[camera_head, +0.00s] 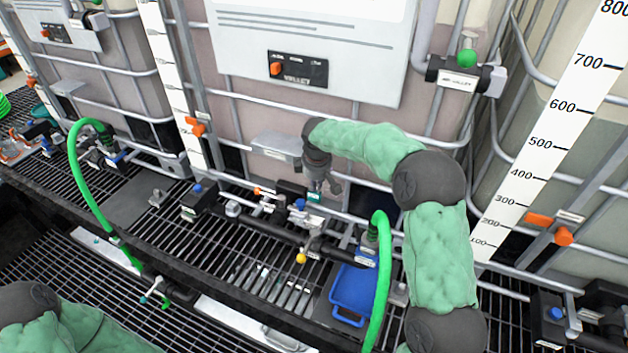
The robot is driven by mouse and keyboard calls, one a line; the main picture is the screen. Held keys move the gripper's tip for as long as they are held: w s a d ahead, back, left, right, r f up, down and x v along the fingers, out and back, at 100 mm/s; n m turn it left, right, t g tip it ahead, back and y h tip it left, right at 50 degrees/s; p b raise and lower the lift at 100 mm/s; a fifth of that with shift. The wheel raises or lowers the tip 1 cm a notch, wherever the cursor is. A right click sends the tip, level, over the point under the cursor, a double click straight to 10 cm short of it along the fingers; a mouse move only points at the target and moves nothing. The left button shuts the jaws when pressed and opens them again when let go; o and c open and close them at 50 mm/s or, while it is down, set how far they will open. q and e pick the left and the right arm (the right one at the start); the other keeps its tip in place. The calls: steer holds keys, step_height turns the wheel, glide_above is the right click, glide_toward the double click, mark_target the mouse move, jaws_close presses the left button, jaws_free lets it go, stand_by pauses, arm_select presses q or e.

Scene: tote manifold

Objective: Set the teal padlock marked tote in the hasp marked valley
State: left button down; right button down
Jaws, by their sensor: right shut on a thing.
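My right gripper (320,184) reaches in from the right and points down over the pipework in front of the middle tank. It is shut on a small teal piece with a pale label (314,197), which looks like the teal padlock. Its marking is too small to read, and the fingers hide part of it. I cannot tell whether it touches the fittings below. A black panel marked VALLEY (297,70) with an orange knob is on the middle tank's white board. I cannot make out the hasp marked valley. My left arm shows at the lower left, with its gripper out of view.
A dark pipe manifold (255,232) with valves runs along the black grating. A blue tray (354,287) stands right of centre, beside a green hose (380,290). Another green hose (82,180) arches at left. Caged tanks (240,120) close off the back.

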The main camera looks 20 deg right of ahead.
mark_target(316, 194)
steer(key=shift+f+b, duration=1.85)
steer(key=shift+f, duration=0.65)
steer(key=shift+f+b, duration=1.7)
steer(key=shift+f, duration=1.7)
steer(key=c, duration=1.2)
jaws_free()
steer(key=shift+r, duration=0.1)
steer(key=v, duration=1.2)
